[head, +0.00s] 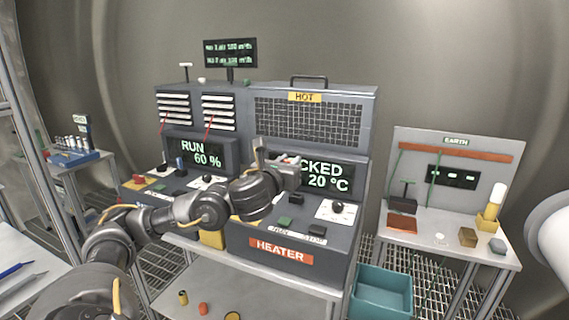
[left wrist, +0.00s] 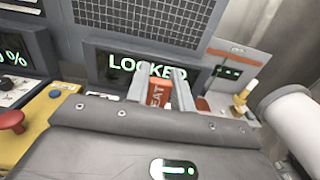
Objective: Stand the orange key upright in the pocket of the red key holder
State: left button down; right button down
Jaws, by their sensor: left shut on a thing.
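My left gripper (head: 274,164) is in front of the heater's display in the head view. My right gripper is not in view.
The heater console (head: 278,254) stands below my left gripper, with switches and a knob on top. Its display (head: 326,174) reads "LOCKED 20 °C". A teal bin (head: 382,290) stands on the grating. Yellow and grey blocks lie on the right table (head: 440,222).

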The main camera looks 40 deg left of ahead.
pick_arm(q)
jog(key=shift+r, duration=0.1)
jog(key=shift+w+d+r+m+h, duration=0.15)
jog(key=shift+d+r+m+h, duration=0.2)
jog(key=shift+d, duration=0.25)
jog(key=s+d+f+m+h, duration=0.1)
jog(key=d+f+m+h, duration=0.3)
jog(key=d+h, duration=0.3)
jog(key=s+d+f+m+h, duration=0.1)
jog(key=d+f+m+h, duration=0.3)
jog(key=d, duration=0.6)
jog(key=s+d+f+h, duration=0.1)
jog(key=s+d+f, duration=0.1)
jog(key=s+f, duration=0.3)
jog(key=s+d+f+g+h, duration=0.1)
jog(key=s+f, duration=0.3)
jog(key=f, duration=0.7)
jog(key=shift+s+d+m+h, duration=0.35)
jog(key=shift+d+m+h, duration=0.1)
jog(key=shift+d, duration=0.45)
